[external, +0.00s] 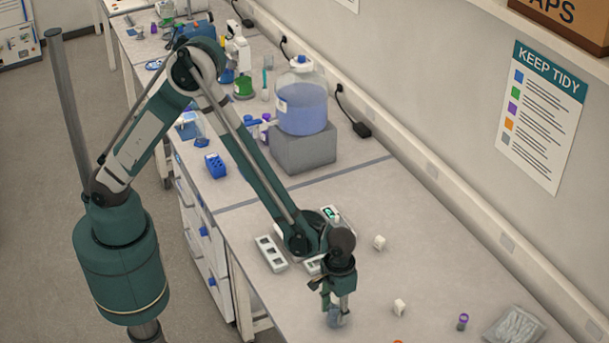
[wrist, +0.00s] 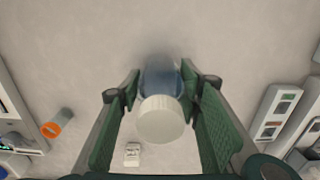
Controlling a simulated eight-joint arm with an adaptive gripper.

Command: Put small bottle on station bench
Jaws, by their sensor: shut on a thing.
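The small bottle (wrist: 161,118) has a white round cap and a bluish clear body. In the wrist view it sits between the green fingers of my gripper (wrist: 160,92), which are shut on its sides. In the external view my gripper (external: 338,298) points down over the near part of the bench (external: 380,220), with the bottle (external: 335,318) at its tips. The bottle looks upright. Whether its base touches the bench surface I cannot tell.
Two small white pieces (external: 379,242) (external: 399,306), a purple-capped vial (external: 462,321) and a clear bag (external: 513,326) lie right of my gripper. White racks (external: 270,253) stand to the left. A large blue-filled jug (external: 301,98) stands on a grey block behind. An orange-ended tube (wrist: 57,124) lies left in the wrist view.

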